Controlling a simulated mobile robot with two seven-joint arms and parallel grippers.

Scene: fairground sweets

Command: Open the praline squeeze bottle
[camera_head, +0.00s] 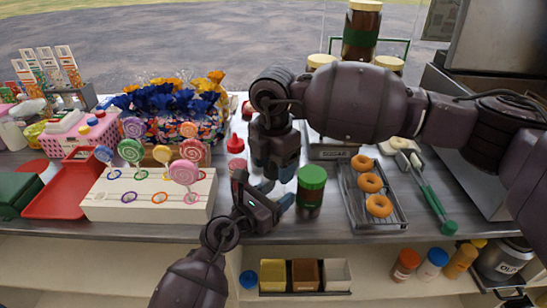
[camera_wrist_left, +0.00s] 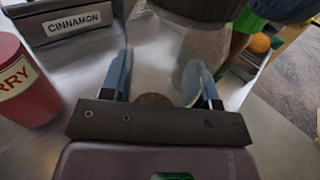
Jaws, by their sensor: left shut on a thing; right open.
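My left gripper (camera_head: 275,194) is low over the counter at the middle, its fingers pointing away from me. In the left wrist view it (camera_wrist_left: 160,85) is shut on a pale, translucent object (camera_wrist_left: 165,60), apparently the praline squeeze bottle. No label on it can be read, and a dark part of my right arm covers its top there. In the head view my grippers hide the bottle. My right gripper (camera_head: 274,168) points down, open, just above and behind the left one. I cannot tell whether it touches the bottle's cap.
A green-lidded brown jar (camera_head: 310,190) stands close right of my grippers. A red squeeze bottle (camera_head: 236,168) stands close left, its label ending in "RRY" in the wrist view (camera_wrist_left: 22,85). A lollipop stand (camera_head: 150,205) is left; a doughnut rack (camera_head: 370,195) is right.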

